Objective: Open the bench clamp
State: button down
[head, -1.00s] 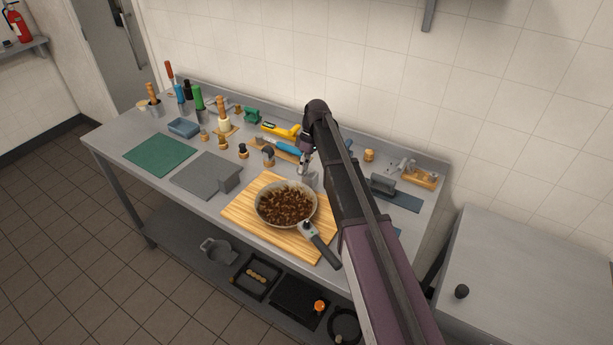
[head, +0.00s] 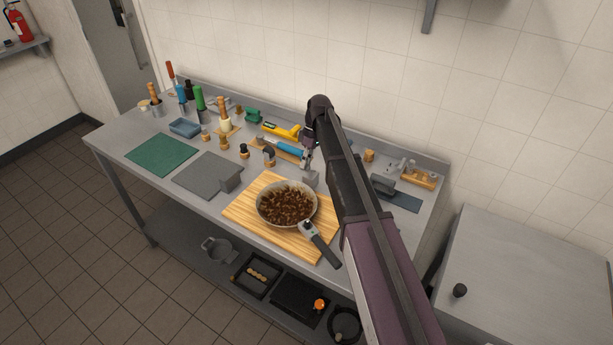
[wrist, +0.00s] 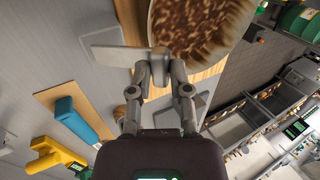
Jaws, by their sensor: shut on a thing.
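My gripper (head: 309,172) is low over the bench beside the back edge of the wooden cutting board. In the wrist view its two fingers (wrist: 160,62) are shut on a grey plate-like piece (wrist: 108,54), which reaches to the left. This piece also shows below the fingers in the head view (head: 311,181). A blue handle (head: 291,149) lies over a wooden base just behind and left of my gripper; it also shows in the wrist view (wrist: 76,119). I cannot tell for sure which thing is the bench clamp. My arm hides part of the bench.
A pan (head: 287,204) of brown pieces stands on the cutting board (head: 246,208), close to my gripper. A yellow tool (head: 282,131) lies behind the blue handle. A wooden base with metal fittings (head: 417,178) stands at the right. Bottles and handled tools crowd the left back.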

jog(key=shift+w+d+r+p, duration=0.35)
jog(key=shift+w+d, duration=0.15)
jog(key=shift+w, duration=0.2)
jog(key=c, duration=0.9)
grip_release()
jog(key=shift+d, duration=0.1)
jog(key=o, duration=0.3)
jog(key=shift+w+f, duration=0.1)
jog(key=shift+w, duration=0.1)
